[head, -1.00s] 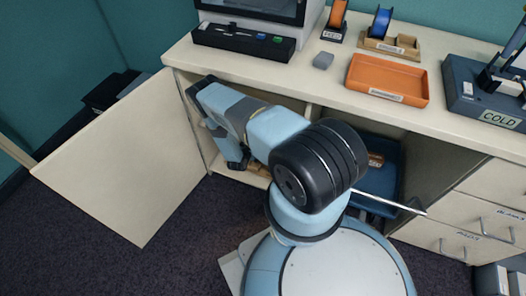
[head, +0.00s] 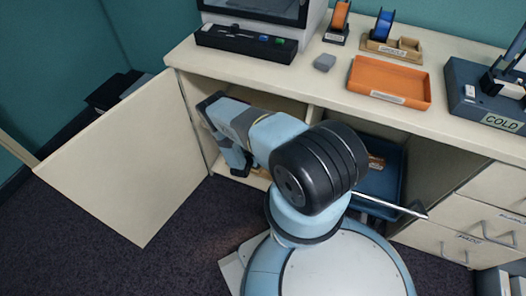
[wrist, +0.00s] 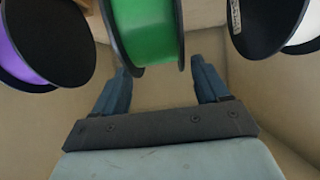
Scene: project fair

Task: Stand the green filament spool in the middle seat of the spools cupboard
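The green filament spool (wrist: 147,30), with black flanges, stands between a purple spool and a white spool in the wrist view, its top cut off by the frame. My gripper (wrist: 163,72) is open, its two blue fingers apart. The left fingertip is close to the spool's left flange; a gap shows between the right flange and the right finger. I cannot tell whether the left one touches. In the head view my arm reaches into the open spools cupboard (head: 208,140); the spools and fingertips are hidden there.
The purple spool (wrist: 45,40) is close on the left and the white spool's dark flange (wrist: 268,25) on the right. The open cupboard door (head: 125,160) stands left of my arm. A blue bin (head: 380,185) is in the bay to the right. An orange tray (head: 388,82) lies on the counter.

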